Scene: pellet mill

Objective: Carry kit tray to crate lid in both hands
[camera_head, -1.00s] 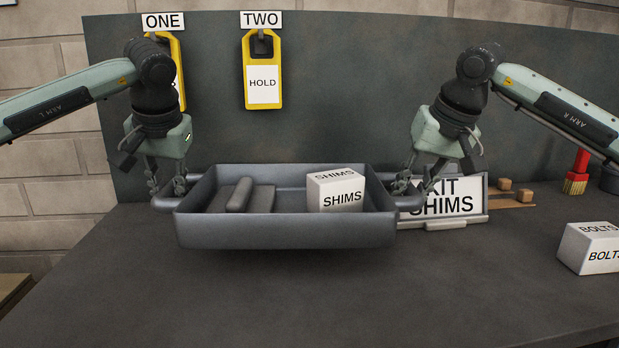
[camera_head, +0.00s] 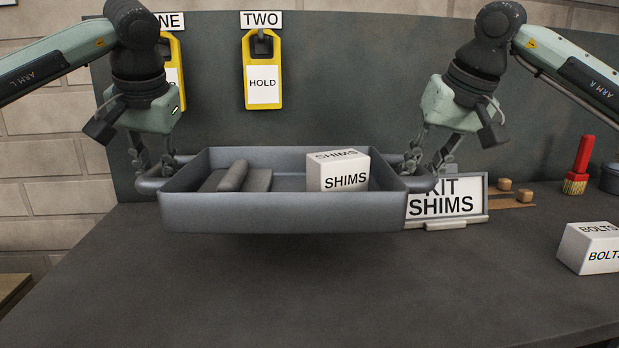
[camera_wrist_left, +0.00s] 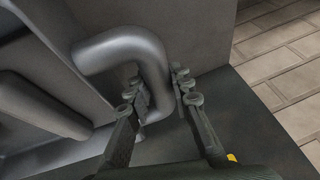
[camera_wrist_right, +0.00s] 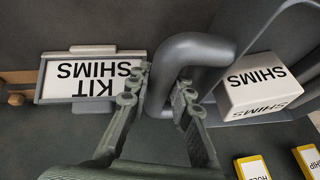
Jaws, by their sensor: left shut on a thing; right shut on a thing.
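The grey kit tray (camera_head: 281,213) hangs above the bench, roughly level, with a shadow under it. It holds a white SHIMS box (camera_head: 338,172) on its right side and a grey block with a rounded bar (camera_head: 236,179) on its left. My left gripper (camera_head: 152,175) is shut on the tray's left handle, which shows between the fingers in the left wrist view (camera_wrist_left: 130,48). My right gripper (camera_head: 420,178) is shut on the right handle, seen in the right wrist view (camera_wrist_right: 190,52). No crate lid can be made out.
A KIT SHIMS sign (camera_head: 446,203) stands just behind the tray's right end. A white BOLTS box (camera_head: 590,248) and a red brush (camera_head: 577,168) are at the right. Yellow tags, including HOLD (camera_head: 263,84), hang on the back panel. The front bench (camera_head: 310,295) is clear.

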